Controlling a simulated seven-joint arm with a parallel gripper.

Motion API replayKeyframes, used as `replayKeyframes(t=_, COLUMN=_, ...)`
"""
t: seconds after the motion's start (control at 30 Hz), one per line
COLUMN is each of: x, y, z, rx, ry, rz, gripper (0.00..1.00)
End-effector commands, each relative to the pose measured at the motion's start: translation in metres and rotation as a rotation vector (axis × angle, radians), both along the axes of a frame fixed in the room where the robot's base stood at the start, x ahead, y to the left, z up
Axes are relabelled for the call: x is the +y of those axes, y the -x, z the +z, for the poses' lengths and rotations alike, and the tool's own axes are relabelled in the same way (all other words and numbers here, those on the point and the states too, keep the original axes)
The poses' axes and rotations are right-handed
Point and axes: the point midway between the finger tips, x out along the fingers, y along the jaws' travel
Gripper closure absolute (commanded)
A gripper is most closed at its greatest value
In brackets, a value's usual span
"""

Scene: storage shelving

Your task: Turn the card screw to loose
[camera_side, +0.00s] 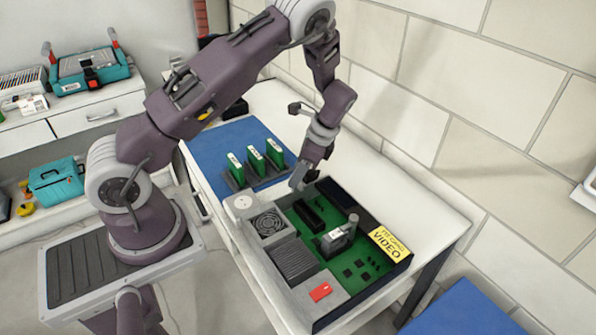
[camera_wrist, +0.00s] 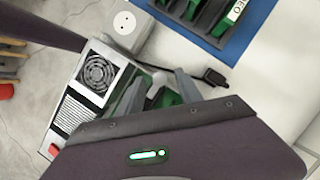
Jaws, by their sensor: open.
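The open computer case (camera_side: 313,297) lies on the white table, with a green circuit board (camera_side: 375,262) inside and a yellow VIDEO label (camera_side: 390,243) on its right edge. A grey bracket with a white-labelled card (camera_side: 335,238) stands on the board. I cannot clearly make out the card screw. My gripper (camera_side: 303,177) is open and empty above the far end of the case, apart from the card. In the wrist view, my fingers (camera_wrist: 158,88) spread over the case, with a small pale grey part between them. My gripper body hides much of the board.
Several green cards (camera_side: 255,160) stand in holders on a blue mat (camera_side: 213,155) behind the case. A fan (camera_side: 268,224) and red switch (camera_side: 320,291) are at the case's left side. A white socket box (camera_wrist: 128,25) stands beside it. The brick wall is at the right.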

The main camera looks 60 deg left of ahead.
Motion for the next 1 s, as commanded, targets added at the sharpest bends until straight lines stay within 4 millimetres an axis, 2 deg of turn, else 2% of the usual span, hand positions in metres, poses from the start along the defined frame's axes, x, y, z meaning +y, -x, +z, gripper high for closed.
replayKeyframes(t=0.17, x=0.0002, y=0.0002, z=-0.0003, rx=0.0, ry=0.0, rz=0.001, gripper=0.58)
replayKeyframes(t=0.27, x=0.0001, y=0.0001, z=-0.0002, rx=0.0, ry=0.0, rz=0.001, gripper=0.73)
replayKeyframes(t=0.4, x=0.0, y=0.0002, z=-0.0001, rx=0.0, ry=0.0, rz=0.001, gripper=1.0)
replayKeyframes(t=0.77, x=0.0006, y=-0.0005, z=0.0, rx=-0.002, ry=-0.001, rz=0.033, gripper=1.0)
replayKeyframes(t=1.0, x=0.0019, y=-0.0014, z=-0.0001, rx=-0.001, ry=0.0, rz=0.172, gripper=1.0)
